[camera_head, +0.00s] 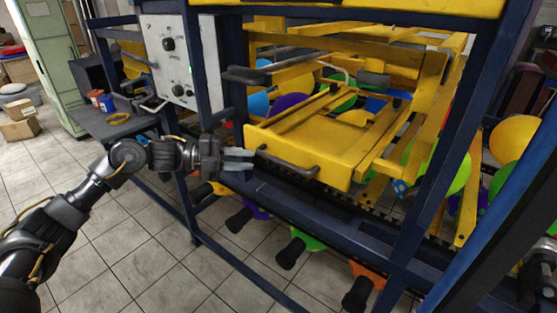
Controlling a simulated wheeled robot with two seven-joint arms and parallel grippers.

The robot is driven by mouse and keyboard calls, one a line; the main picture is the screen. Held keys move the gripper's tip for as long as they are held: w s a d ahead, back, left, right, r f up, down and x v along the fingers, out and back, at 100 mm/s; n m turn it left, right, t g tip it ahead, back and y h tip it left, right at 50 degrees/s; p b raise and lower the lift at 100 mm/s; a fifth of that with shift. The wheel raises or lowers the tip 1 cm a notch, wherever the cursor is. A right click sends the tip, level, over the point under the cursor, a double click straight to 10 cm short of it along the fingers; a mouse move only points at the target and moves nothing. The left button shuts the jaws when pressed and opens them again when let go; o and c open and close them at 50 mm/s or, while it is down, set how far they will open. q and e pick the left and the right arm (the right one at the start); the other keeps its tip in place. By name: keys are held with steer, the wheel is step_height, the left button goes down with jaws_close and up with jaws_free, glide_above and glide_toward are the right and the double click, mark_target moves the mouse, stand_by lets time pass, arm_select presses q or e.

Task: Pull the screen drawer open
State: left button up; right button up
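The screen drawer (325,148) is a yellow frame in the blue machine, with a flat yellow front. A dark bar handle (289,165) runs across that front. My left gripper (250,160) is just left of the handle, with its pale fingers pointing right toward the handle's left end. The two fingers look slightly apart, with nothing visible between them. I cannot tell whether a fingertip touches the drawer front. My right gripper is not in view.
A white control panel (180,62) is above my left gripper. Blue posts and rails (408,190) frame the drawer. Several coloured balloons (515,138) sit behind and right of it. A grey side table (115,122) stands left. Tiled floor (130,250) in front is free.

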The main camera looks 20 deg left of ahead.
mark_target(275, 160)
arm_select(q)
steer(key=p+x, duration=0.3)
steer(key=x, duration=0.5)
steer(key=shift+w+d+r, duration=0.1)
steer(key=shift+d+r, duration=0.05)
steer(key=shift+d, duration=0.2)
steer(key=shift+w+d, duration=0.2)
steer(key=shift+d, duration=0.25)
steer(key=shift+f, duration=0.2)
jaws_close()
